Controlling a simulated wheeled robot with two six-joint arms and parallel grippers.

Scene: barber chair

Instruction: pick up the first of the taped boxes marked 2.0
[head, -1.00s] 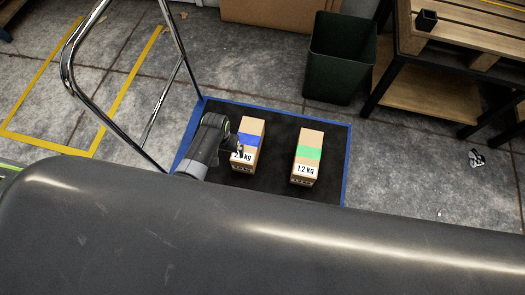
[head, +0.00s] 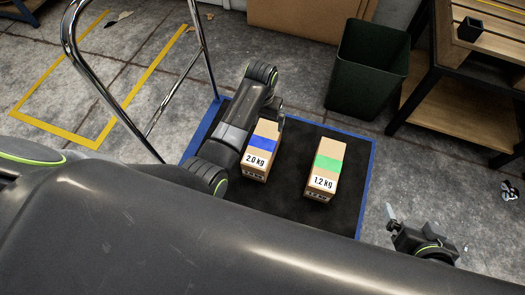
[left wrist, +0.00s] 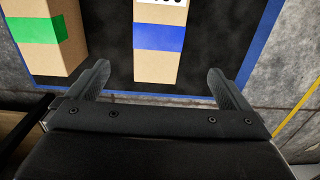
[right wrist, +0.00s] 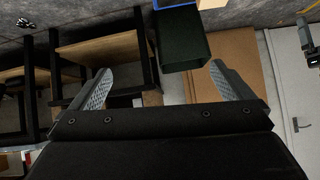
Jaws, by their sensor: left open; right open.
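A brown box with blue tape and a 2.0 kg label (head: 262,142) stands on the dark cart deck (head: 300,205). A box with green tape marked 1.2 kg (head: 324,168) stands to its right. My left gripper (head: 277,108) is at the far end of the blue-taped box, partly hidden by its own arm. In the left wrist view its open fingers (left wrist: 158,85) lie either side of the blue-taped box's line (left wrist: 160,60), with nothing between them. My right gripper (head: 392,222) is open and empty, right of the cart; its fingers (right wrist: 155,85) also show in the right wrist view.
The cart has a blue rim (head: 367,185) and a chrome handle (head: 135,125) on its left. A dark green bin (head: 367,70) stands behind the cart. A wooden-topped bench (head: 490,50) stands at the right. Floor right of the cart is mostly clear.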

